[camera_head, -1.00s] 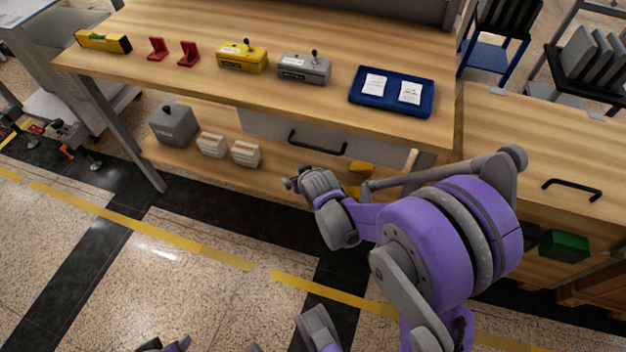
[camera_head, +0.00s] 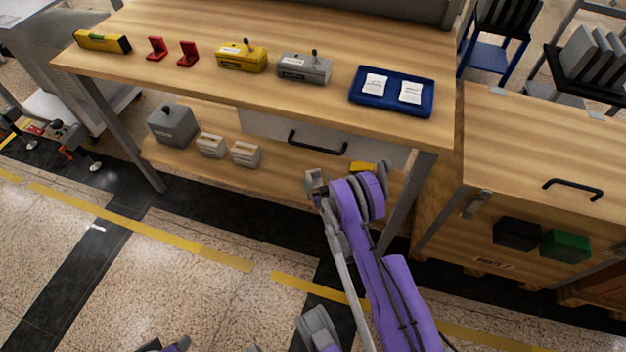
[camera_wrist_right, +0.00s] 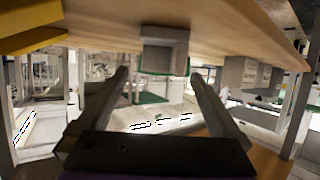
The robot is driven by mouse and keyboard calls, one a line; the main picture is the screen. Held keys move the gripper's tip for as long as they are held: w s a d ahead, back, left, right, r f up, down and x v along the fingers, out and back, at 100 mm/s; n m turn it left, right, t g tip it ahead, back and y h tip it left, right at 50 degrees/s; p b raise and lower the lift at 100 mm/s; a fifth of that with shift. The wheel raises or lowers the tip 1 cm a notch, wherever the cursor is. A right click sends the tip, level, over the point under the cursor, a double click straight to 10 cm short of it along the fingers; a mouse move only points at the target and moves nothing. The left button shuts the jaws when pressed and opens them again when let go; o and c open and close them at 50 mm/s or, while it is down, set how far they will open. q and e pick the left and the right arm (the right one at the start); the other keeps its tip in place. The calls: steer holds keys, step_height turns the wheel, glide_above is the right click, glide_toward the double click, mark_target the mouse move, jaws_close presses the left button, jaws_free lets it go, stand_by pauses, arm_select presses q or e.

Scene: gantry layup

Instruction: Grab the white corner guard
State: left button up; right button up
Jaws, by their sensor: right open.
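A pale grey-white angled piece (camera_wrist_right: 165,36), which looks like the white corner guard, is on the wooden shelf in the right wrist view, which appears upside down. My right gripper (camera_wrist_right: 159,74) is open and empty, with its two fingers spread toward the piece. The piece shows ahead between the fingertips, with no visible contact. In the head view my right gripper (camera_head: 316,186) is at the front of the lower shelf, and I cannot separate the guard from it there.
A yellow block (camera_head: 362,168) is on the lower shelf right of my right gripper. The drawer with a black handle (camera_head: 318,143) hangs above. A table leg (camera_head: 403,208) is close right.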

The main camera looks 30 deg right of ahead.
mark_target(314, 174)
steer(key=b+x, duration=0.2)
steer(key=x, duration=0.6)
steer(key=shift+w, duration=0.2)
steer(key=c, duration=1.2)
steer(key=shift+r, duration=0.1)
steer(key=shift+c, duration=0.2)
